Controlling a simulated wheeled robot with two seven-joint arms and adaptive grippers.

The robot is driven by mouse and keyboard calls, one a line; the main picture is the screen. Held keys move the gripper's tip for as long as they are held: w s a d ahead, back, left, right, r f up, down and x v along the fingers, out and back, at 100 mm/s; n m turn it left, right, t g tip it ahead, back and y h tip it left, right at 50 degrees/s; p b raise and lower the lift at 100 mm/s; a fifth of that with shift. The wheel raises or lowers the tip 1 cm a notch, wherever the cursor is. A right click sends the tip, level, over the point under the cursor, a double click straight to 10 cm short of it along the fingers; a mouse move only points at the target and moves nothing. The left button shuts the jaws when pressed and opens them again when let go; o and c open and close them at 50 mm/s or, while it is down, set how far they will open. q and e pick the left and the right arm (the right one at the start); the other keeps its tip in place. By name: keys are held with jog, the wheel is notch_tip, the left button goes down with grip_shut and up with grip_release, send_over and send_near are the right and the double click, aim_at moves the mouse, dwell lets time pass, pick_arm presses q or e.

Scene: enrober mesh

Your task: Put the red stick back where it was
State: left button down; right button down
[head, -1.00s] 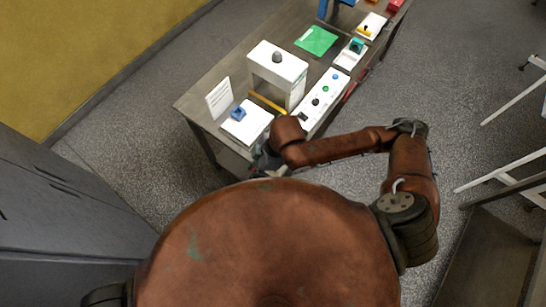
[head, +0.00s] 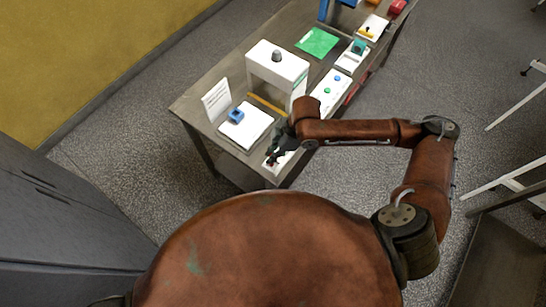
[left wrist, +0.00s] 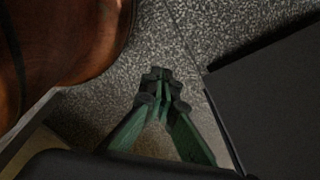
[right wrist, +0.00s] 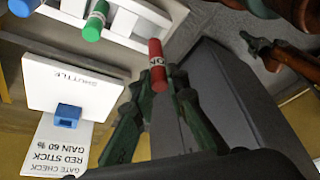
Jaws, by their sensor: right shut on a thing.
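My right gripper (right wrist: 158,85) is shut on the red stick (right wrist: 156,58), which has a white lettered band, in the right wrist view. In the head view my right gripper (head: 276,152) is over the near end of the table; the stick is too small there to make out clearly. A white rack (right wrist: 140,38) holds a green stick (right wrist: 95,20) and a blue stick (right wrist: 20,6). In the head view the rack (head: 322,101) is partly hidden by my right arm. My left gripper (left wrist: 160,88) is shut and empty, over the floor and away from the table.
A white shuttle plate (right wrist: 100,85) with a blue block (right wrist: 68,115) lies beside a printed card (right wrist: 62,150). A white gate box (head: 277,68) with a dark knob and a yellow bar (head: 267,104) stands behind. A green sheet (head: 317,42) lies farther along the table (head: 205,75).

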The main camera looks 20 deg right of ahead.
jog(key=shift+w+d+f, duration=0.25)
jog(key=shift+f, duration=0.15)
jog(key=shift+w+d+f, duration=0.1)
jog(key=shift+f, duration=0.85)
jog(key=shift+w+d+f, duration=0.1)
jog(key=shift+f, duration=0.8)
jog(key=c, duration=1.9)
grip_release()
jog(key=shift+f, duration=0.1)
jog(key=v, duration=1.2)
